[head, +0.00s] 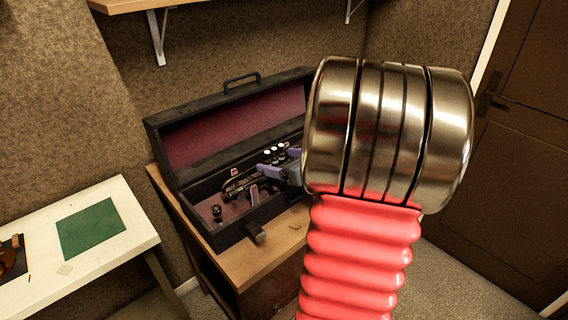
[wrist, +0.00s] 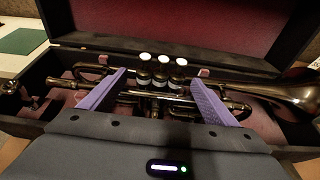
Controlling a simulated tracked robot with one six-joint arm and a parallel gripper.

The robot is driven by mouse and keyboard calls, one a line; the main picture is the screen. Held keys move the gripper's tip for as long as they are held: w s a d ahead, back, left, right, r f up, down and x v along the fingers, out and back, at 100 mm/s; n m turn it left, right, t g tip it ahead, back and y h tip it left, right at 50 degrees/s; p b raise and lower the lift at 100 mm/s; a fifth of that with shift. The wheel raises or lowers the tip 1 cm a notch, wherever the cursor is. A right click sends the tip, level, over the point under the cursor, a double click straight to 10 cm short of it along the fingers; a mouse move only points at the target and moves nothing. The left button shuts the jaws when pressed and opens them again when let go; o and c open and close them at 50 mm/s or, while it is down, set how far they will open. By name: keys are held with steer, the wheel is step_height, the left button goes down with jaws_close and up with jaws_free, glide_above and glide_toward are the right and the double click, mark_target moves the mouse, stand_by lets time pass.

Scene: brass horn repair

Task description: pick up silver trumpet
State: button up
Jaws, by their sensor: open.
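The silver trumpet (wrist: 255,90) lies in the open case (wrist: 288,156), its metal dark with brownish reflections. Its bell is at the right of the wrist view, and three valves with white caps stand in the middle. In the head view the trumpet (head: 238,184) is partly hidden behind my arm. My gripper (wrist: 158,78) is open, its two purple fingers apart to the left and right of the valve section. The fingers overlap the tubing in the picture; I cannot tell whether they touch it. Nothing is held.
The case (head: 228,239) has a dark red lining and its lid is raised at the back. It stands on a wooden cabinet (head: 270,262). A white table (head: 136,238) with a green mat (head: 90,229) is at left. A shelf (head: 125,5) hangs above; a brown door is at right.

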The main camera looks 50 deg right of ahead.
steer(key=c, duration=1.5)
steer(key=shift+r, duration=0.1)
steer(key=shift+c, duration=0.2)
